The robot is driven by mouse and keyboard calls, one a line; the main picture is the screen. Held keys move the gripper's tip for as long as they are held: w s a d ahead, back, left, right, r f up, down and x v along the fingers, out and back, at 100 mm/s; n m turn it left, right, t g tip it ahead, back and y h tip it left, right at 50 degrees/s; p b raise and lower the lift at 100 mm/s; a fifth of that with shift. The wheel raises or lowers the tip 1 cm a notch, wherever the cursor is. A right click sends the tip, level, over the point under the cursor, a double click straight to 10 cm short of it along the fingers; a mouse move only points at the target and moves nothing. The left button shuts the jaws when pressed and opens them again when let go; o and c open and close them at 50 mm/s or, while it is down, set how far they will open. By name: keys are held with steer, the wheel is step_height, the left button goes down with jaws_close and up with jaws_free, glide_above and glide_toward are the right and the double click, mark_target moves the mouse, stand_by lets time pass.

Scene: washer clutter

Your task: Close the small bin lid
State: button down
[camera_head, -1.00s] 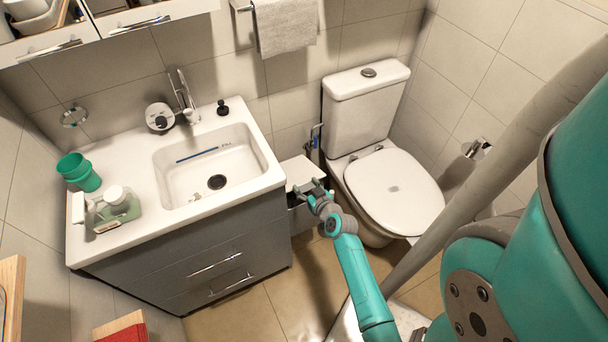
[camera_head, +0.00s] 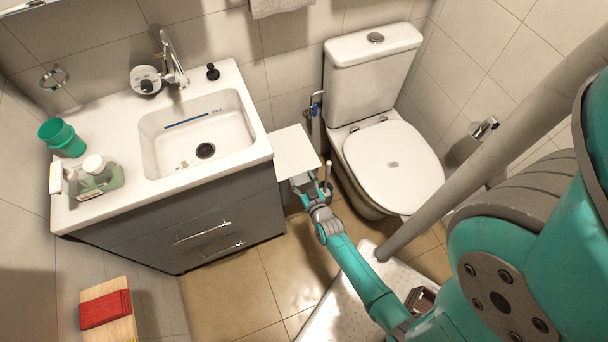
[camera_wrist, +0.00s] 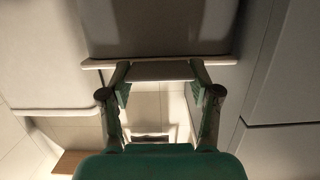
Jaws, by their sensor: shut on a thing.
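The small bin (camera_head: 291,200) stands in the gap between the sink cabinet and the toilet. Its pale, flat, square lid (camera_head: 294,150) shows above the dark body; I cannot tell whether it is fully down. My gripper (camera_head: 301,183) is at the lid's front edge and hides part of the bin's front. In the wrist view my gripper (camera_wrist: 160,75) has its two fingers on either side of a pale flat piece (camera_wrist: 160,71), which looks like the lid's front part. The fingers are shut on it. A grey surface (camera_wrist: 155,28) fills the top of that view.
The toilet (camera_head: 393,165) stands close on the right, with a thin upright handle (camera_head: 327,172) beside my gripper. The grey sink cabinet (camera_head: 180,225) is close on the left. A wooden stool with a red cloth (camera_head: 106,309) stands at lower left.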

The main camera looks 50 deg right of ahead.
steer(key=shift+s+a+f, duration=0.1)
steer(key=shift+s+f, duration=0.1)
steer(key=shift+f, duration=0.25)
steer(key=shift+s+a+f, duration=0.1)
steer(key=shift+s+f, duration=0.05)
steer(key=shift+f, duration=0.3)
steer(key=shift+c, duration=1.2)
jaws_free()
steer(key=shift+w+d+r, duration=0.15)
steer(key=v, duration=1.2)
steer(key=shift+r, duration=0.1)
